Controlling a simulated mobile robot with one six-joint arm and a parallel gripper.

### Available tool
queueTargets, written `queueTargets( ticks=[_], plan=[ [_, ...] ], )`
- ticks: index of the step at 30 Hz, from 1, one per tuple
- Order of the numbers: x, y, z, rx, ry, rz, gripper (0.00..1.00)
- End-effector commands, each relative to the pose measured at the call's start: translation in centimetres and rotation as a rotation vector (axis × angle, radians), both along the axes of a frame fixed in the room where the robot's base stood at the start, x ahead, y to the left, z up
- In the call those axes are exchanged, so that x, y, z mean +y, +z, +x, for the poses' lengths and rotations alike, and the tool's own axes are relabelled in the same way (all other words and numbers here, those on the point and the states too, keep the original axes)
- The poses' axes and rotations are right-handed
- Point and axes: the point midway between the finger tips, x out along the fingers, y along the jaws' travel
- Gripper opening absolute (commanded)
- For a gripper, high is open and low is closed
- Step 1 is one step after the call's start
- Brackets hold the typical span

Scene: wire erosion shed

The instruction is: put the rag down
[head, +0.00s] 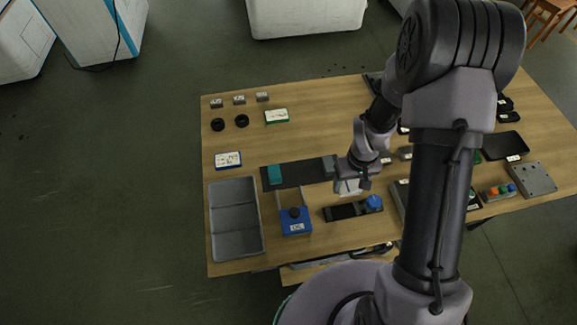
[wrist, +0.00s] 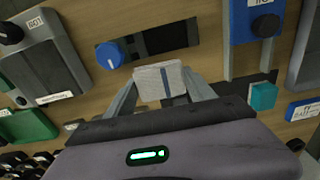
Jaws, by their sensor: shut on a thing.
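The rag (wrist: 153,84) is a small pale grey folded block with a dark blue stripe. My gripper (wrist: 161,81) is shut on it, with one finger on each side in the wrist view. In the head view the rag (head: 349,187) shows as a pale patch under my gripper (head: 350,179). It is over the table, between the dark mat and the black fixture with the blue knob. Whether it touches the table cannot be told.
On the wooden table (head: 310,95) are a dark mat (head: 305,173) with a teal block (head: 274,174), a black fixture with a blue knob (head: 374,202), a blue device (head: 295,222) and a grey divided tray (head: 234,232). The table's back middle is clear.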

Motion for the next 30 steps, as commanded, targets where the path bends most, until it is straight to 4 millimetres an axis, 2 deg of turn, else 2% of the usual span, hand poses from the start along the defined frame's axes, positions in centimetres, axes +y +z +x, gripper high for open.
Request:
queueTargets(
  ticks=[4, 12, 18, 22, 27, 30],
  plan=[
    [1.9, -0.9, 0.9, -0.003, 0.022, 0.000, 0.04],
    [9.1, -1.8, 4.8, -0.003, 0.021, 0.001, 0.04],
    [13.1, -2.2, 7.1, -0.001, 0.016, 0.000, 0.04],
    [14.0, -2.4, 7.6, 0.000, 0.016, 0.000, 0.04],
    [14.0, -5.5, 7.6, 0.002, 0.015, 0.000, 0.04],
    [14.0, -5.7, 7.6, 0.000, 0.014, 0.000, 0.04]
  ],
)
